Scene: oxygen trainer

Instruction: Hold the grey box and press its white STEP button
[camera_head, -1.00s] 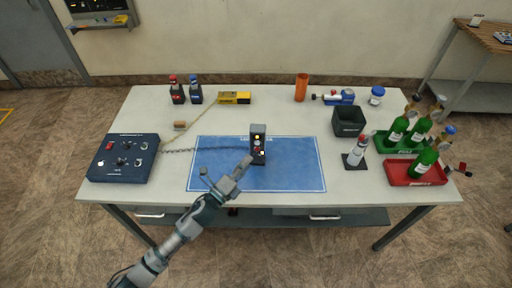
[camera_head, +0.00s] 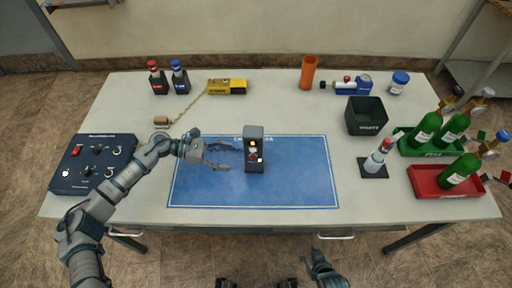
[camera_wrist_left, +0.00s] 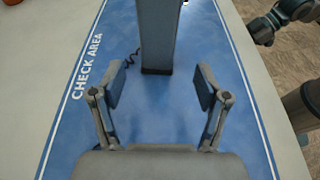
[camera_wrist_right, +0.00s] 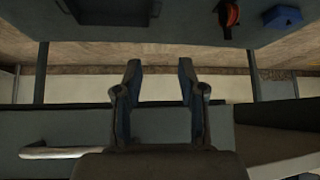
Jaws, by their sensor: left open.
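The grey box (camera_head: 246,160) stands upright on the blue check-area mat (camera_head: 300,190). Its front has a lit yellow lamp and small red and pale spots; I cannot make out the STEP lettering. My left gripper (camera_head: 233,156) is open at the box's left side, its fingers pointing toward it. In the left wrist view, the box (camera_wrist_left: 157,35) stands just beyond and between the open fingers (camera_wrist_left: 160,85), apparently not touched. My right gripper (camera_head: 317,252) is low, in front of the table edge. The right wrist view shows its fingers (camera_wrist_right: 160,72) apart and empty.
A dark blue control panel (camera_head: 95,163) lies at the left, partly behind my left arm. A white bottle on a dark base (camera_head: 377,157), a black waste bin (camera_head: 366,116) and green and red bottle trays (camera_head: 425,187) stand at the right. The mat right of the box is clear.

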